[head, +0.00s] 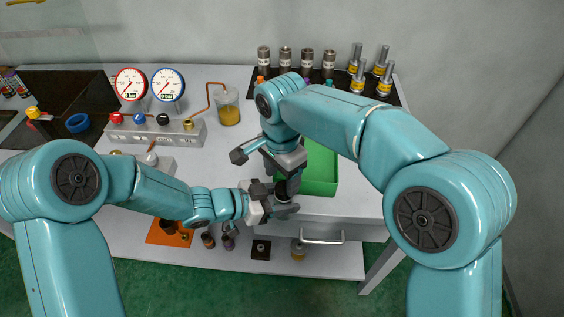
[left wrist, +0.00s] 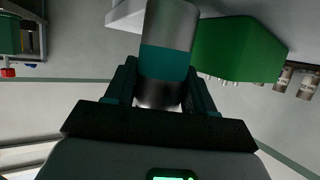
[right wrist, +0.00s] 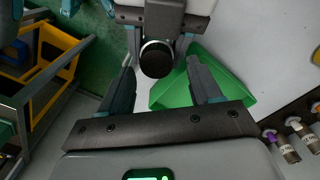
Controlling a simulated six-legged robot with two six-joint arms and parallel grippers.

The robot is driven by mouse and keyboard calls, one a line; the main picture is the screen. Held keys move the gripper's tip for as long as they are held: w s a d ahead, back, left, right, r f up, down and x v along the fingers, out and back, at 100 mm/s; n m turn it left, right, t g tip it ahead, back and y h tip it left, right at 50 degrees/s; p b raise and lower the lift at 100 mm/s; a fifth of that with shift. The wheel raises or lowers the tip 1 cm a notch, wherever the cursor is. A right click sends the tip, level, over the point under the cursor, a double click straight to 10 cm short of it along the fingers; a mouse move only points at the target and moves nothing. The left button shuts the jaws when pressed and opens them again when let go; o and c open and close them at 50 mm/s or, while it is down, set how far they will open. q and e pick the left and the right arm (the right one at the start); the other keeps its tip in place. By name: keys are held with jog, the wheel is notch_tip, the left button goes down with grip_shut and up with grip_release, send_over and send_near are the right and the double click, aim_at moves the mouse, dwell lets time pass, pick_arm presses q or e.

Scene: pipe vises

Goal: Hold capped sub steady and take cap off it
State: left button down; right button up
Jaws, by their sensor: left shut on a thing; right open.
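The capped sub (left wrist: 168,45) is a grey metal cylinder with a teal band in the left wrist view. My left gripper (head: 270,203) is shut on it and holds it in the air near the table's front edge. The sub's dark round cap (right wrist: 155,59) faces my right wrist camera. My right gripper (right wrist: 160,78) is open, with its fingers pointing towards the cap; the cap appears between and just beyond the fingertips, apart from both. In the head view the sub is mostly hidden by the two grippers.
A green tray (head: 322,189) stands on the table right behind the grippers. Several grey subs (head: 307,58) and metal parts stand on a black rack at the back. A gauge manifold (head: 150,130) and a beaker (head: 229,108) are at the left. A drawer handle (head: 322,242) is below.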

aim_at(284, 202)
notch_tip(284, 202, down, 2)
jog(key=shift+s+f, duration=0.15)
jog(key=shift+f, duration=0.25)
jog(key=c, duration=1.1)
jog(key=shift+a+n, duration=0.1)
jog(key=shift+n, duration=1.6)
jog(key=o, duration=1.2)
